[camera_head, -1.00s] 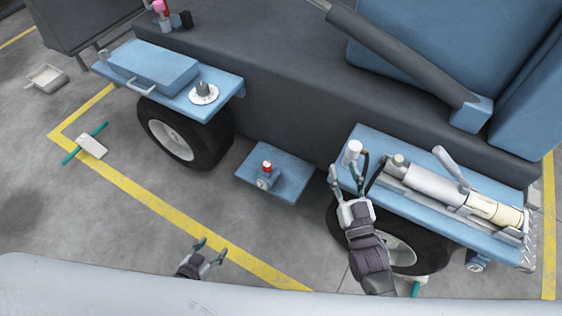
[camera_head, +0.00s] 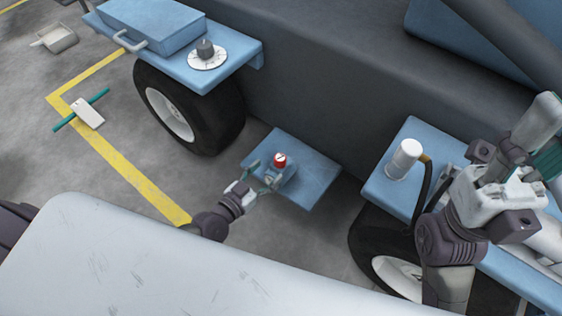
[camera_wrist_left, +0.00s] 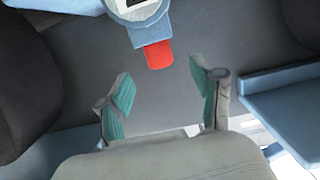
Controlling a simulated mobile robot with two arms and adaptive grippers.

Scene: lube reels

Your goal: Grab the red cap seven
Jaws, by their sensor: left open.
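My left gripper (camera_head: 263,181) is open, just left of the fitting in the head view. Its two teal-padded fingers (camera_wrist_left: 163,88) are spread and empty in the wrist view. My right gripper (camera_head: 522,160) is over the right blue shelf, with its fingers apart. No number shows on the cap.
The low blue step (camera_head: 312,185) lies between two black tyres, the left one (camera_head: 190,115) and a partly hidden right one. A white cylinder (camera_head: 404,158) and dark hose stand on the right shelf.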

